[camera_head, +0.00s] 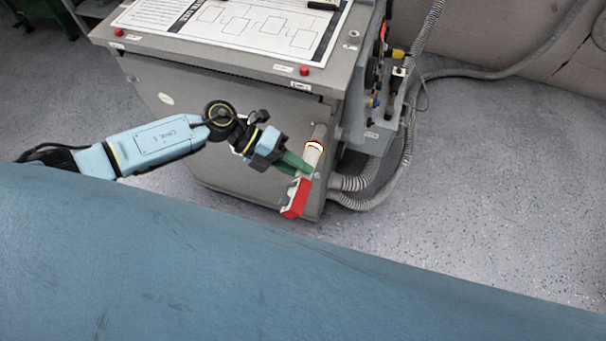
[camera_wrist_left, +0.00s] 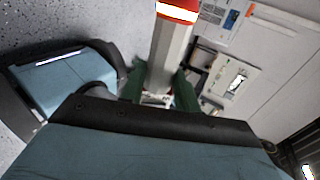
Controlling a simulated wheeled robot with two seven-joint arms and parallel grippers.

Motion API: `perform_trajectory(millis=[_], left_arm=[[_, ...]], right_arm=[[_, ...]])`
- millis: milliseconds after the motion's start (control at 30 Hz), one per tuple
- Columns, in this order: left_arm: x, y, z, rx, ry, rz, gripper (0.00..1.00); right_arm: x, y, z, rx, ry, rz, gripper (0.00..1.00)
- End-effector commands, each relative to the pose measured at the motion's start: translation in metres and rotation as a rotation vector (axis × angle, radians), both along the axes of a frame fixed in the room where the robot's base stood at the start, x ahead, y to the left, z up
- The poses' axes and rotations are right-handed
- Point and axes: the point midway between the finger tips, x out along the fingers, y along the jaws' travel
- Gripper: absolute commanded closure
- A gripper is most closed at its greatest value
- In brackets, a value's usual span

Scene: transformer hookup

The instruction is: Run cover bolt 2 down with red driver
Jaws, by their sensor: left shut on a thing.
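My left gripper (camera_head: 296,165) with green fingers is shut around the grey body of the red driver (camera_head: 295,198). The driver's red and white block shows below the fingers, and a glowing orange-white band shows above them. The driver is tilted, in front of the lower right part of the grey cabinet (camera_head: 240,133). In the left wrist view the driver's grey barrel (camera_wrist_left: 171,55) stands between the green fingers (camera_wrist_left: 160,92), with the red-orange band at the top edge. The driver's tip is hard to make out. I cannot tell which bolt is cover bolt 2. My right gripper is not in view.
The cabinet top carries a diagram sheet (camera_head: 235,25) and red caps (camera_head: 304,70) near its front edge. A side box with connectors (camera_head: 398,55) and grey corrugated hoses (camera_head: 385,195) stand at the right. The speckled floor (camera_head: 490,160) is open at right.

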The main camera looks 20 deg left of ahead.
Motion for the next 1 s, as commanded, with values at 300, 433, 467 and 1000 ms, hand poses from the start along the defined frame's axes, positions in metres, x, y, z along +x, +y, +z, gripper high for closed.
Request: perform_trajectory(millis=[300,433,467,1000], left_arm=[[-0.016,0.0,0.002,-0.003,0.002,-0.001,1.0],[-0.022,0.0,0.002,-0.003,0.002,-0.002,1.0],[-0.024,0.0,0.002,-0.003,0.002,-0.002,1.0],[-0.034,0.0,0.001,-0.002,0.002,-0.001,1.0]], right_arm=[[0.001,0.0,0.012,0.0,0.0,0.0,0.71],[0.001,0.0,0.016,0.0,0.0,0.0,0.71],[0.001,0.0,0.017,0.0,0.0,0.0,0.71],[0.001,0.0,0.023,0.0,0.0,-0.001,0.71]])
